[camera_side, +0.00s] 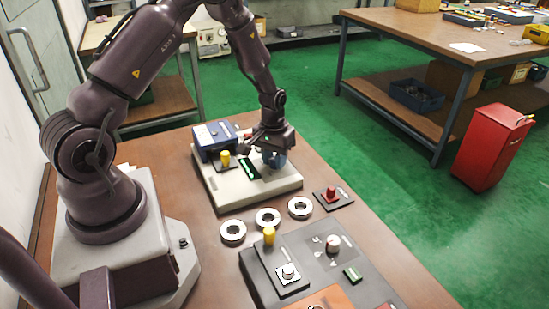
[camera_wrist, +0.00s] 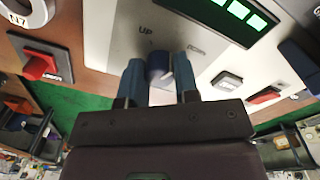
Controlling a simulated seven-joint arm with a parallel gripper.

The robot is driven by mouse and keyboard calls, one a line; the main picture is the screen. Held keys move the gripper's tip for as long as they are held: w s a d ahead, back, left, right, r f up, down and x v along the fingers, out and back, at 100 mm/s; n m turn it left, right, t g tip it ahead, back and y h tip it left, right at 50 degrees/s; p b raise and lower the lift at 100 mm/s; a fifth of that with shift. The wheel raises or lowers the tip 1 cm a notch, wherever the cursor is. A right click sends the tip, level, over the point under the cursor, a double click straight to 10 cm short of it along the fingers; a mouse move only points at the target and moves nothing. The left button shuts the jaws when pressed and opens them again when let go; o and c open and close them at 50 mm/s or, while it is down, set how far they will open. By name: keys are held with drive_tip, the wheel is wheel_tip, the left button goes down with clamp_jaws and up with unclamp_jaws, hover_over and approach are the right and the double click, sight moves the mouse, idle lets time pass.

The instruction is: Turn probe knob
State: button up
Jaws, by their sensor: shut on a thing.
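The probe knob (camera_wrist: 158,66) is a short, dark blue-grey round knob on a pale panel, under the letters "UP" in the wrist view. My gripper (camera_wrist: 159,78) has its two blue fingers on either side of the knob and is shut on it. In the side view my gripper (camera_side: 273,157) is low over the right part of the cream tester (camera_side: 250,197). The knob itself cannot be made out there behind the fingers and wrist.
The tester carries a blue box (camera_side: 214,138), a yellow knob (camera_side: 226,158) and a green display (camera_side: 248,168). Three bearing rings (camera_side: 268,209) lie in front, beside a red knob (camera_side: 331,193) on a black plate. A dark control panel (camera_side: 257,273) stands nearest the camera.

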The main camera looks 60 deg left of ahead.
sight(274, 157)
drive_tip(key=shift+m, duration=2.2)
drive_tip(key=o, duration=0.9)
drive_tip(key=shift+o, duration=0.2)
drive_tip(key=shift+r, duration=0.1)
wheel_tip(274, 157, up, 13)
drive_tip(key=shift+a, duration=0.2)
